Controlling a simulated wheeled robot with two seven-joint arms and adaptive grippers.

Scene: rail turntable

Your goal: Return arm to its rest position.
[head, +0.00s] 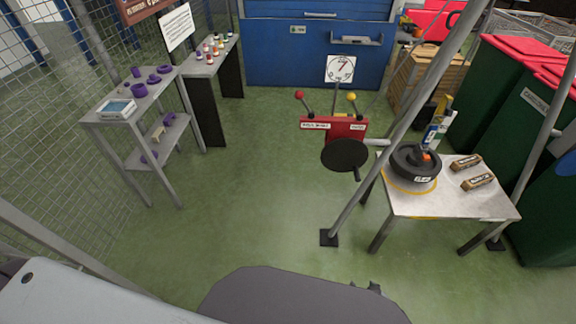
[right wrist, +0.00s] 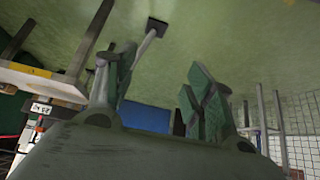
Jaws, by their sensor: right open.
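My right gripper (right wrist: 158,88) shows in the right wrist view with its two green-grey fingers spread wide apart. Nothing is between them; floor and a blue surface lie beyond. In the head view only a small dark part of the right gripper (head: 374,288) shows at the bottom edge, above the floor and in front of the table; the rest is hidden behind dark grey parts of my own body. My left gripper is in neither view.
A metal table (head: 450,200) at right carries a black round weight (head: 415,165) and two small brown blocks. A red lever box (head: 333,127) and slanted grey poles stand beside it. A shelf (head: 150,110) stands at left. The green floor between is clear.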

